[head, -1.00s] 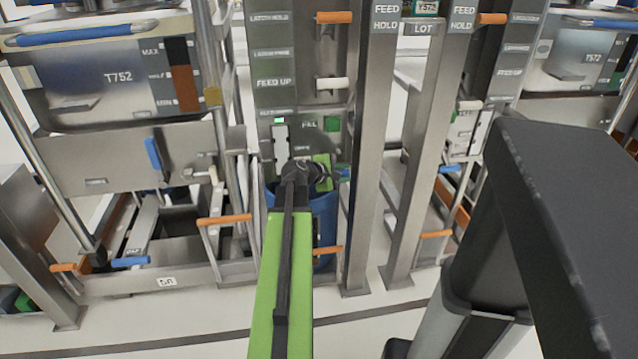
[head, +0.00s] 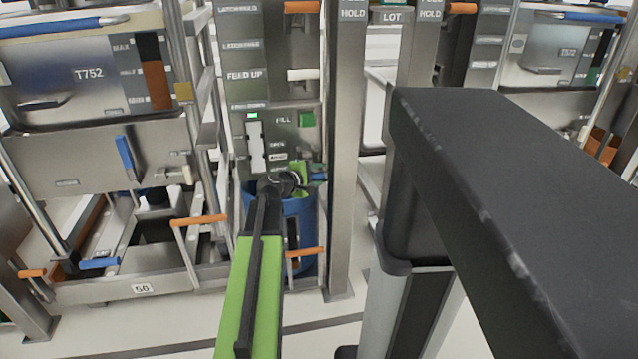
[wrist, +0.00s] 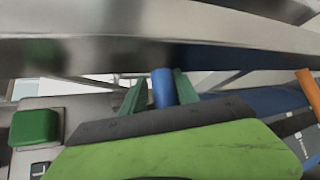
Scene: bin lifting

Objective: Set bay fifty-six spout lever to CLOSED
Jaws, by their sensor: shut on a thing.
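My gripper (head: 308,178) is at the end of my green and black arm, in front of the panel with the green FILL button (head: 307,118). In the wrist view my gripper (wrist: 160,92) has its two green fingers shut on a blue lever handle (wrist: 162,88), which stands upright between them in that picture. In the head view only a small blue part shows at the fingertips, and my wrist hides much around it. A plate reading 56 (head: 142,288) is on the low frame at the left. I cannot read a CLOSED mark.
A blue drum (head: 300,225) stands behind my wrist. A steel post (head: 343,150) rises just right of my gripper. The T752 bin (head: 85,75) is at the left, with a blue upright handle (head: 126,158) below it. Orange handles (head: 198,220) stick out low down.

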